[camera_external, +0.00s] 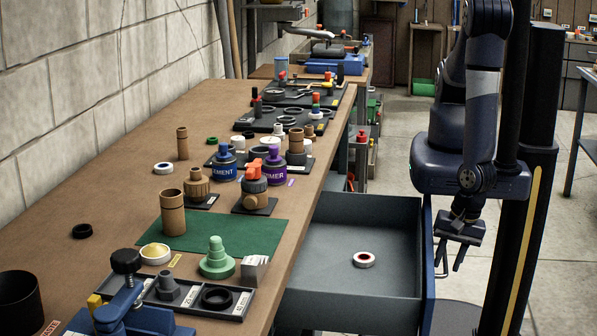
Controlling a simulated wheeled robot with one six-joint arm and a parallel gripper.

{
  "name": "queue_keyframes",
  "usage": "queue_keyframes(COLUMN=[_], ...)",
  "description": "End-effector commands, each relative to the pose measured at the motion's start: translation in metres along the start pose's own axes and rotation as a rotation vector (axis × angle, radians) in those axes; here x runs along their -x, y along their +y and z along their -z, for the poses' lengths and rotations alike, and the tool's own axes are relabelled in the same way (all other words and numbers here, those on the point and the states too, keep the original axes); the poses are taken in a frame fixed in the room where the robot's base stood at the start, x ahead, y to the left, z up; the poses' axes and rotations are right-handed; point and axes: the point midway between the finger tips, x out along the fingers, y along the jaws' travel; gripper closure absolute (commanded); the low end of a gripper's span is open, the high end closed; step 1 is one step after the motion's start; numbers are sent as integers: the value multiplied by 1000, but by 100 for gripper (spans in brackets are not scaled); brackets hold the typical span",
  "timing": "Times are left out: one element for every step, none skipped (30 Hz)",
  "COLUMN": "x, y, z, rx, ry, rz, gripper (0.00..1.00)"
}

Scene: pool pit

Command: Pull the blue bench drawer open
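The blue bench drawer stands pulled out from the right side of the workbench. Its blue front panel (428,265) is seen nearly edge-on, and its grey inside (335,265) is in full view. My gripper (451,265) is just right of the front panel, outside the drawer, pointing down. Its two dark fingers look apart, with nothing visible between them. A handle cannot be made out clearly, and I cannot tell whether a finger touches the front.
A white tape roll (364,260) lies in the drawer. The brown bench top (120,195) holds a green mat (262,235), blue cement can (225,168), purple can (274,172) and trays of fittings. Open floor (555,250) lies to the right.

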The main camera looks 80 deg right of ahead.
Motion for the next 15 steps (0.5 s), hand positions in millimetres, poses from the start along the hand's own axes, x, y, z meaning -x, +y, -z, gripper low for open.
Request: queue_keyframes(x=[0, 0, 0, 0, 0, 0, 1, 3, 6, 10, 14, 21, 27, 33, 41], y=[0, 0, 0, 0, 0, 0, 0, 0, 0, 0, 0, -1, -1, -1, -1], z=[0, 0, 0, 0, 0, 0, 0, 0, 0, 0, 0, 0, 0, 0, -1], rx=[0, 0, 0, 0, 0, 0, 0, 0, 0, 0, 0, 0, 0, -1, -1], ry=[1, 1, 1, 1, 1, 1, 1, 0, 0, 0, -1, -2, -2, -1, -3], rz=[0, 0, 0, 0, 0, 0, 0, 0, 0, 0, 0, 1, 1, 0, 0], gripper=[68, 68, 68, 68, 68, 68, 68, 68, 68, 68, 68, 68, 68, 68, 68])
